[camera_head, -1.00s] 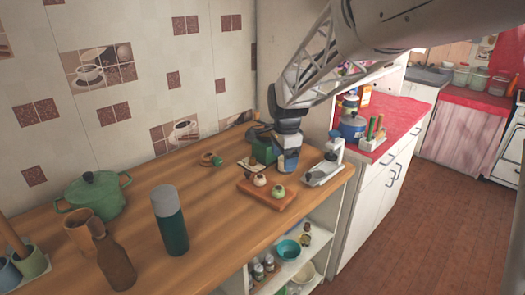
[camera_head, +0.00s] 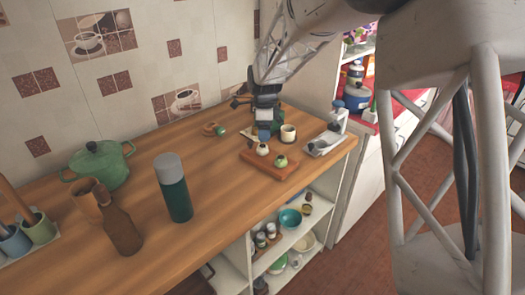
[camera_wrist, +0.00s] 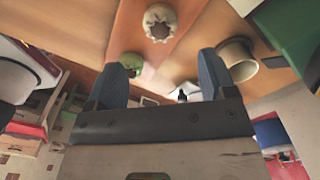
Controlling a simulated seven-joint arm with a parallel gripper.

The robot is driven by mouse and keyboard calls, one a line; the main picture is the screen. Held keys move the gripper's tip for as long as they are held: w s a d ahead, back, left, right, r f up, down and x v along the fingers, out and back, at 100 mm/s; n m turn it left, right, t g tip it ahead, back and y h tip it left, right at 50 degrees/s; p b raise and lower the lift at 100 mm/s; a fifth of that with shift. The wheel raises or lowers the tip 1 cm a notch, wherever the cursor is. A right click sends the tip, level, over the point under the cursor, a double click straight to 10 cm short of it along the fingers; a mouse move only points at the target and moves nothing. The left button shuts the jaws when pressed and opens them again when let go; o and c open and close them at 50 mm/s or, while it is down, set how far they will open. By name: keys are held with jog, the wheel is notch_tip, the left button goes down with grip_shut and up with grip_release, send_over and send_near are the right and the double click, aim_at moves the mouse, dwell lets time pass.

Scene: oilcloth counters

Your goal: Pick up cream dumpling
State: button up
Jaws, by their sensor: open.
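The cream dumpling (camera_head: 262,149) sits on a small wooden board (camera_head: 258,168) near the counter's front edge. In the wrist view the cream dumpling (camera_wrist: 160,22) is at the top middle, ahead of my fingertips and apart from them. A green dumpling (camera_head: 281,162) sits beside it on the board; in the wrist view the green dumpling (camera_wrist: 125,66) is partly hidden by the left finger. My gripper (camera_head: 264,132) points down above and just behind the cream dumpling. In the wrist view my gripper (camera_wrist: 162,72) has its blue fingers wide apart, with nothing held between them.
A cream cup (camera_head: 288,134) stands right of my gripper, near a grey scale-like device (camera_head: 325,143). A green box (camera_head: 279,125) is behind. A flask (camera_head: 173,188), a brown bottle (camera_head: 122,230) and a green pot (camera_head: 99,165) stand left. The counter between is clear.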

aim_at(263, 146)
jog(key=shift+f, duration=1.3)
jog(key=shift+a+f, duration=0.15)
jog(key=shift+f, duration=1.15)
jog(key=shift+a+f, duration=0.15)
jog(key=shift+f, duration=1.1)
jog(key=c, duration=0.7)
